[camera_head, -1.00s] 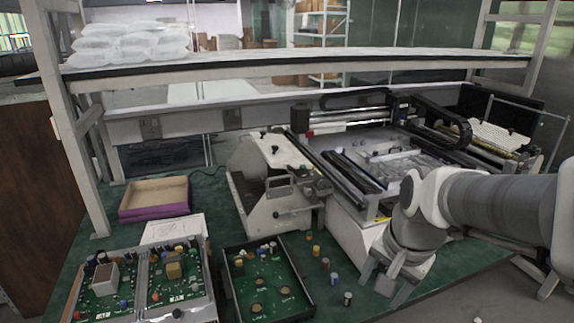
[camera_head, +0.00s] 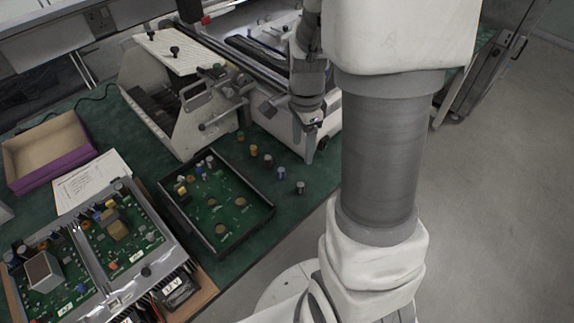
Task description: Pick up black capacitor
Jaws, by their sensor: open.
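Several small loose capacitors stand in a slanting row on the green table, right of the black-rimmed board tray (camera_head: 262,212). The nearest one, dark with a pale top (camera_head: 300,187), looks like the black capacitor. Others in the row are a blue one (camera_head: 281,173), a brownish one (camera_head: 268,160) and a yellow-orange one (camera_head: 253,150). My gripper (camera_head: 309,146) points down above the table's right part, beyond and slightly right of the row in the picture. It is open, apart from the capacitors, and nothing shows between its fingers, which are small and partly unclear.
A white machine (camera_head: 165,120) stands behind the row. An open cardboard box with purple sides (camera_head: 50,160) and a paper sheet (camera_head: 90,182) lie at the left. A populated circuit unit (camera_head: 150,275) fills the front left. The table's edge runs close to the nearest capacitor.

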